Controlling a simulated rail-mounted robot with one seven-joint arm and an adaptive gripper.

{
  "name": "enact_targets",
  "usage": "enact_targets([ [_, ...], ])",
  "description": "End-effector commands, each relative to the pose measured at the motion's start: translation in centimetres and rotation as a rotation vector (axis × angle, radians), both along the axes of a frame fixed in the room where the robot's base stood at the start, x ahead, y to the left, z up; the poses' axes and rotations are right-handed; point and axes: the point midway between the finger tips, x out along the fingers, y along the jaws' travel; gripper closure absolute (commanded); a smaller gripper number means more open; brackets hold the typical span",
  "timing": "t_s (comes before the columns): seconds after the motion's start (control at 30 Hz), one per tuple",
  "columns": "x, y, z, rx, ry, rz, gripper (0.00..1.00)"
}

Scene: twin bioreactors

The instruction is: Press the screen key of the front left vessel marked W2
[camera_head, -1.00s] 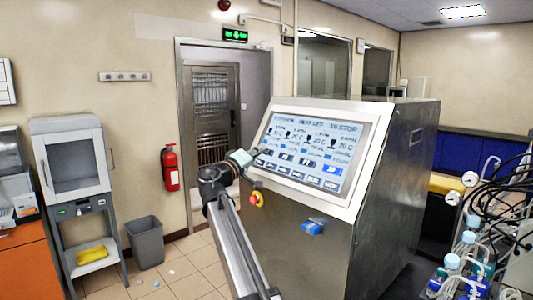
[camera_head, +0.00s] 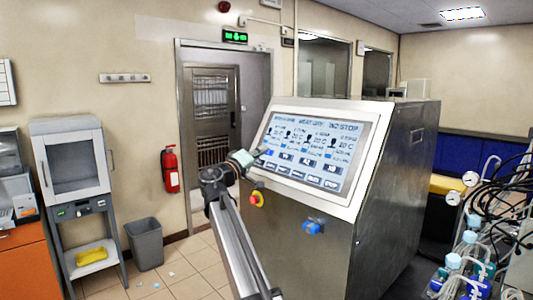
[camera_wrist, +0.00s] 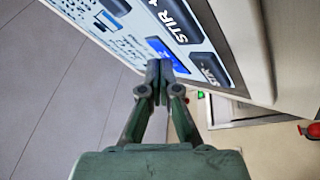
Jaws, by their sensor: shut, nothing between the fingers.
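The slanted touch screen (camera_head: 312,150) on the steel cabinet shows rows of readings and dark keys. My gripper (camera_head: 262,151) is at the lower left part of the screen in the head view. In the wrist view its fingers (camera_wrist: 162,68) are shut and empty, tips at a bright blue key (camera_wrist: 168,54). I cannot tell whether they touch it. The fingers cover part of that key and I cannot read its mark. A large dark STIR + key (camera_wrist: 174,22) is above it and another STIR key (camera_wrist: 212,70) is to its right.
A red and yellow stop knob (camera_head: 257,199) and a blue fitting (camera_head: 313,228) stick out of the cabinet front below the screen. Bottles and cables (camera_head: 475,245) crowd the right side.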

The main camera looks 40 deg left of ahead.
Motion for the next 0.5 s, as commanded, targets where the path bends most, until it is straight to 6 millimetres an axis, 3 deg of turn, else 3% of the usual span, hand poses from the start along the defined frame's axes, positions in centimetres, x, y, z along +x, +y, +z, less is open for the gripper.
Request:
enact_targets([
  [0.5,-1.1,0.2,0.6,0.0,0.0,0.0,1.0],
])
